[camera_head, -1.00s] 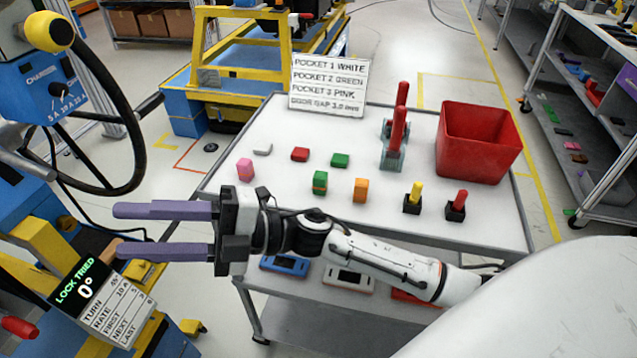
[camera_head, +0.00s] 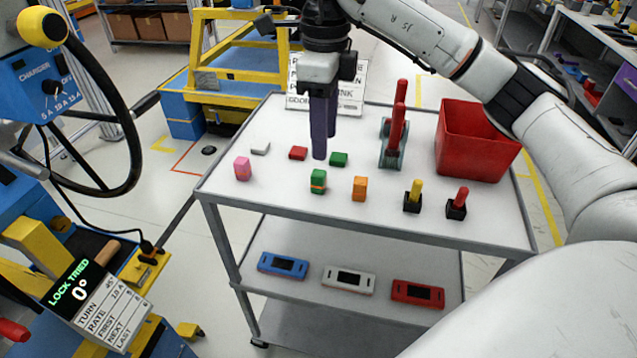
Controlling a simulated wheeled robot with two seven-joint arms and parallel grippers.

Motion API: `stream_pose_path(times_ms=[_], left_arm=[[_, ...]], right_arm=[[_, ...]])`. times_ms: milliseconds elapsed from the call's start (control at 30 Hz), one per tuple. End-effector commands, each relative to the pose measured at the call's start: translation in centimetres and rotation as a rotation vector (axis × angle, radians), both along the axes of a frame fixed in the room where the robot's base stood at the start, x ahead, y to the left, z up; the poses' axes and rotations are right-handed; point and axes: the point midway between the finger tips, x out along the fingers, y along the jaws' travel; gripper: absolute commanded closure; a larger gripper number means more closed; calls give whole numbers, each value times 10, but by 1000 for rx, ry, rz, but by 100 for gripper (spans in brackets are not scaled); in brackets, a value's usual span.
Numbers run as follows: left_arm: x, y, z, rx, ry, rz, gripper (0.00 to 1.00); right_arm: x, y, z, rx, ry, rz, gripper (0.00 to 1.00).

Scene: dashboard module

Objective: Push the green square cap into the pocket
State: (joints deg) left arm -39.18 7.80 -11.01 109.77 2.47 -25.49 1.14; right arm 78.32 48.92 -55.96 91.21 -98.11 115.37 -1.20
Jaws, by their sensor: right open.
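I cannot tell for sure which one is the green square cap. My right gripper (camera_head: 326,146) points down above the cart, its two purple fingers apart with nothing visible between them. Its fingertips appear just behind and left of the flat green block; their height is hard to judge. I cannot make out the pocket. My left gripper is not in view.
Red (camera_head: 298,153), white (camera_head: 260,148), pink (camera_head: 242,169) and orange (camera_head: 360,188) pieces stand nearby. A red-handled clamp (camera_head: 395,140), red bin (camera_head: 475,150) and two knobbed black blocks are to the right. A sign (camera_head: 350,95) stands behind, partly hidden.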

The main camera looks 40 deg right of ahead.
Motion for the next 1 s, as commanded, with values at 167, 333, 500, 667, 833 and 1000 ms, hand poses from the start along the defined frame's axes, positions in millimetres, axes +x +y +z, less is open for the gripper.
stream_pose_path(times_ms=[167, 333, 500, 667, 833, 1000], left_arm=[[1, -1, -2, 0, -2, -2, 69], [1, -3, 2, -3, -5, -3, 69], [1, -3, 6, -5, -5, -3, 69], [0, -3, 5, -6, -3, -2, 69], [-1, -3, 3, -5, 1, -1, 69], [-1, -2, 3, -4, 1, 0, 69]], right_arm=[[0, 1, -25, 4, 2, 2, 58], [2, 3, -36, 4, 1, 2, 58], [6, 7, -62, 5, 3, 4, 58], [7, 7, -78, 5, 0, 3, 58], [7, 7, -80, 5, -1, 3, 58], [7, 7, -80, 5, -1, 3, 73]])
